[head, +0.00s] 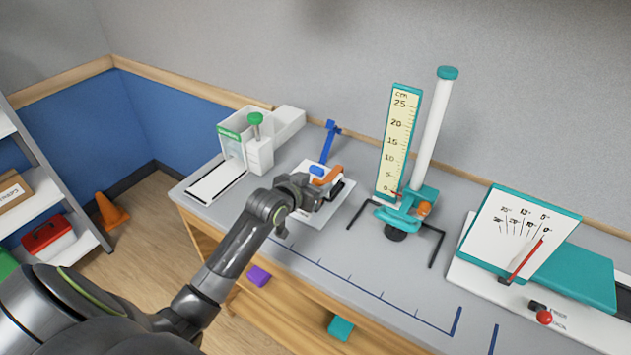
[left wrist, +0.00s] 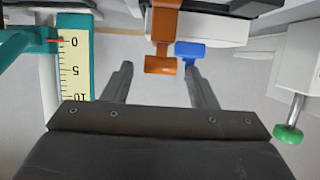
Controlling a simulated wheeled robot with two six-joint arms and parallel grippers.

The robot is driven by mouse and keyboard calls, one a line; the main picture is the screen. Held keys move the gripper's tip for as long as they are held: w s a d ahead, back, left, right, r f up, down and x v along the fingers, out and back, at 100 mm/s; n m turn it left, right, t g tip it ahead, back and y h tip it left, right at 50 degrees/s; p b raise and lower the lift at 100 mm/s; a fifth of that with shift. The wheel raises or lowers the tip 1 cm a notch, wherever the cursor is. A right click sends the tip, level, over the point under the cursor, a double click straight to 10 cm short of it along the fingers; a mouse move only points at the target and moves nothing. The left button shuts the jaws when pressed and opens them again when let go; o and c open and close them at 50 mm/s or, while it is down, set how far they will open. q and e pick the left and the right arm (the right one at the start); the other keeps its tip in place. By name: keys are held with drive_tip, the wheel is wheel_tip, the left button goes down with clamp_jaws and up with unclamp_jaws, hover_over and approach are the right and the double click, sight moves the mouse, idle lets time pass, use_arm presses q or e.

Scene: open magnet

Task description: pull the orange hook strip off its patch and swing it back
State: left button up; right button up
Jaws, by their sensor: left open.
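The orange hook strip (head: 327,177) is on a small device on a white base plate (head: 338,212) on the bench. A blue part (head: 317,170) is beside it, and a dark patch (head: 337,189) shows just below it. In the left wrist view the orange strip (left wrist: 161,62) hangs into the gap ahead of the fingers, with the blue part (left wrist: 190,50) to its right. My left gripper (head: 309,190) is at the device; in the left wrist view its two fingers (left wrist: 159,85) are apart and empty. My right gripper is not in view.
A teal stand with a ruler (head: 400,140) and white tube is to the right. A white box with a green knob (head: 256,140) is to the left.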

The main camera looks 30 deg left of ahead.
use_arm(q)
drive_tip(key=shift+w+f, duration=0.15)
drive_tip(key=shift+w, duration=0.15)
clamp_jaws()
idle(0.3)
